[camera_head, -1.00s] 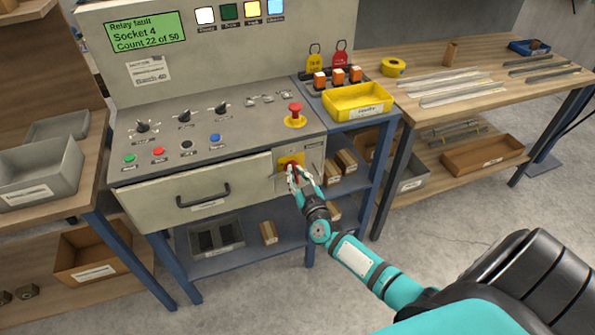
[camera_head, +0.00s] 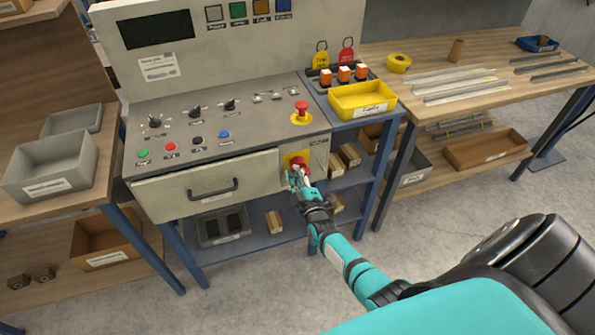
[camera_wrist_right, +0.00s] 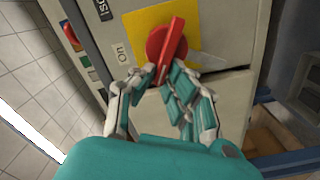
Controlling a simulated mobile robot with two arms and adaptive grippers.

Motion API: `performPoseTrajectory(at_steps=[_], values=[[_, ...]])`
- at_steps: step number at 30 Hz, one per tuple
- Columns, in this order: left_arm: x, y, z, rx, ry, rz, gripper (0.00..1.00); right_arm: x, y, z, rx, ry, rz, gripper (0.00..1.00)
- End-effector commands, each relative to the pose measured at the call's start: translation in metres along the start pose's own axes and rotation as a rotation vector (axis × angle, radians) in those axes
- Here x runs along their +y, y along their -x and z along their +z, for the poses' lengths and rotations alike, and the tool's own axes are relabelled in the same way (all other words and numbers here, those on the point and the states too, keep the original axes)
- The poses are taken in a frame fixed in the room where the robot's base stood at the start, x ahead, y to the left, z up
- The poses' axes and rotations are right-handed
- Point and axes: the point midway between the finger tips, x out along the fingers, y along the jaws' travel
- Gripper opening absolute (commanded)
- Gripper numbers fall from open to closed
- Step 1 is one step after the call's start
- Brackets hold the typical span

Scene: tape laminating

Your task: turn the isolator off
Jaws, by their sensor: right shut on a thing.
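The isolator is a red rotary handle (camera_head: 297,162) on a yellow plate (camera_head: 290,158) at the right end of the console's front. In the right wrist view the red handle (camera_wrist_right: 167,42) stands close to upright in the picture, its top leaning a little right. An "On" label (camera_wrist_right: 121,53) sits left of it. My right gripper (camera_head: 298,179) is at the isolator; in the wrist view its fingers (camera_wrist_right: 159,82) are shut on the handle's lower end. The fingers partly hide that end. My left gripper is in neither view.
The console display (camera_head: 156,30) is dark and the lamps above the panel look unlit. A drawer (camera_head: 170,195) with a black handle is left of the isolator. A red emergency button (camera_head: 301,108) and a yellow tray (camera_head: 362,112) are above it. Floor at front is clear.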

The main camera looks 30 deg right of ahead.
Motion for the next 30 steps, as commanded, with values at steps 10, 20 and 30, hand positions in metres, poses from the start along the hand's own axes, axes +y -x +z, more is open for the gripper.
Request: performPoseTrajectory(at_steps=[10,20,30], values=[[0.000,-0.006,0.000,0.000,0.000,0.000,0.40,-0.010,0.000,0.002,-0.002,0.300,-0.002,0.00],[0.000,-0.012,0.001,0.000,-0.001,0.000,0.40,-0.014,0.001,0.004,-0.001,0.483,-0.002,0.00],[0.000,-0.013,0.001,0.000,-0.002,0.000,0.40,-0.015,0.001,0.004,0.000,0.543,-0.003,0.00]])
